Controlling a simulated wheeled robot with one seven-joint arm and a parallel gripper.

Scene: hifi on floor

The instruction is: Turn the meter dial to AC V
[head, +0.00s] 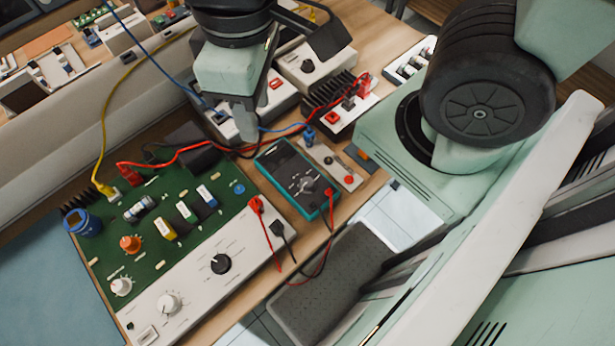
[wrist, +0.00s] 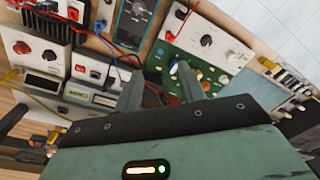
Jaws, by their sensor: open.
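The meter (head: 287,172) is a teal-framed multimeter with a dark face, lying on the bench right of the green circuit board in the head view. Its round dial (head: 307,185) sits on the lower half of the face; the pointer setting is too small to read. The meter also shows at the top edge of the wrist view (wrist: 137,18), partly cut off. My gripper (head: 243,128) hangs over the bench, up and left of the meter in the head view, apart from the dial. In the wrist view my gripper (wrist: 160,82) has its two fingers spread with nothing between them.
The green circuit board (head: 165,262) with knobs and components lies left of the meter. Red and black leads (head: 277,245) loop from the meter's lower end. Boxed instruments (head: 310,65) stand behind. A blue cable and a yellow cable (head: 105,120) run across the bench.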

